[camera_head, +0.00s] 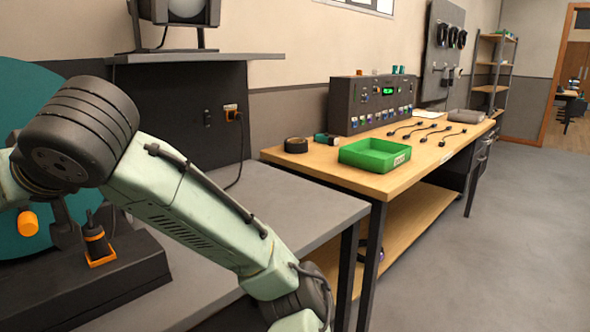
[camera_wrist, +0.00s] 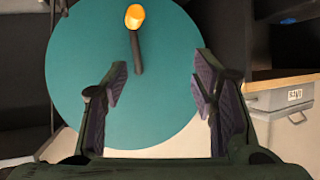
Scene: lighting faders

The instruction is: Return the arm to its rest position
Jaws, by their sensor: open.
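My gripper (camera_wrist: 160,85) shows in the wrist view with its two fingers spread apart and nothing between them. Beyond the fingers is a large teal disc (camera_wrist: 85,75) with an orange-tipped handle (camera_wrist: 135,18) on it. I cannot tell the exact gap between the fingers and the disc. In the head view my pale green arm crosses the lower left in front of the grey bench; the gripper itself is not seen there.
A grey bench (camera_head: 285,200) lies beside my arm. A wooden workbench (camera_head: 330,172) beyond it bears a green tray (camera_head: 375,154), a control box (camera_head: 368,103), a black tape roll (camera_head: 296,145) and several dark cables. A grey bin (camera_wrist: 285,125) stands right in the wrist view. The floor at right is clear.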

